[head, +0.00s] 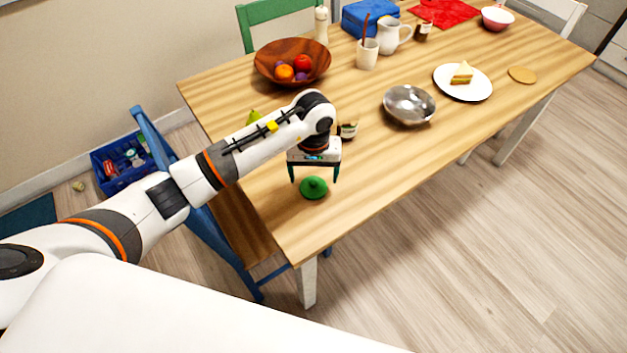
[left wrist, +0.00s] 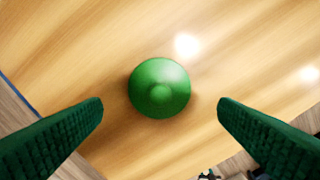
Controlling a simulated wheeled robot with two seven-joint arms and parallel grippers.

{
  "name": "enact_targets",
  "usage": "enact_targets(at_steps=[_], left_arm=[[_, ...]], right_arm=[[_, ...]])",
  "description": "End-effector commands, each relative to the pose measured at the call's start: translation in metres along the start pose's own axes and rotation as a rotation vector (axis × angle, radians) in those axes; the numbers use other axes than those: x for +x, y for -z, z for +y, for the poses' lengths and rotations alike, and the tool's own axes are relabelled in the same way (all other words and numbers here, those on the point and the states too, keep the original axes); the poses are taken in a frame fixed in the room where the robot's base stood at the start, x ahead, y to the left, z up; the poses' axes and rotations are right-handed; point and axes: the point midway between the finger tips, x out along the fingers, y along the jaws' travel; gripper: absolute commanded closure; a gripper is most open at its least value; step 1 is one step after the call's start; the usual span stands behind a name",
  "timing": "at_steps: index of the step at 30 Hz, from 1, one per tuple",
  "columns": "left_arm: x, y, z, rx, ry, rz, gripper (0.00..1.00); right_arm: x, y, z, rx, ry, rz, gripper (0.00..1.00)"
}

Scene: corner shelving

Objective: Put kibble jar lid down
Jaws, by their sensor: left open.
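The green kibble jar lid (head: 314,188) lies on the wooden table near its front left corner, knob up. In the left wrist view the round lid (left wrist: 159,88) sits on the bare wood between and beyond my two fingers. My left gripper (head: 315,177) points down over the lid and is open, with a finger on either side. In the left wrist view the fingers of the left gripper (left wrist: 160,117) are wide apart and do not touch the lid. My right gripper is not in view, and I see no kibble jar that I can identify.
On the table (head: 370,185) a small dark jar (head: 347,131) stands just behind my gripper. The front edge is close to the lid. A blue chair (head: 215,240) is at the left.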

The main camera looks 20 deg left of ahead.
Motion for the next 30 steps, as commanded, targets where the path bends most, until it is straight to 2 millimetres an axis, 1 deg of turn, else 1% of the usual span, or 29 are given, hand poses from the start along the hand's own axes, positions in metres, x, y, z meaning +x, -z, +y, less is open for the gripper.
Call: enact_targets(at_steps=[1, 6, 9, 12, 18, 30], left_arm=[[-0.012, -0.002, 0.001, 0.003, 0.0, -0.008, 0.17], [-0.048, -0.002, 0.0, 0.002, 0.0, -0.006, 0.17], [-0.064, -0.001, 0.0, 0.001, -0.001, -0.005, 0.17], [-0.076, -0.001, 0.0, 0.0, 0.0, -0.004, 0.17], [-0.084, 0.0, 0.0, 0.0, -0.002, 0.0, 0.17], [-0.083, 0.0, 0.0, 0.0, -0.001, 0.0, 0.17]], right_arm=[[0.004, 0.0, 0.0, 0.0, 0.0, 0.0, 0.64], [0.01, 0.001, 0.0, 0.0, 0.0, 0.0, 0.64], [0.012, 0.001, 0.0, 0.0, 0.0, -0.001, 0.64], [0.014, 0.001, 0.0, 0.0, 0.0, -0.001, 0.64], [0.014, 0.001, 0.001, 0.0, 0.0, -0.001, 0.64], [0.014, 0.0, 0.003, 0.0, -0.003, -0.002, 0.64]])
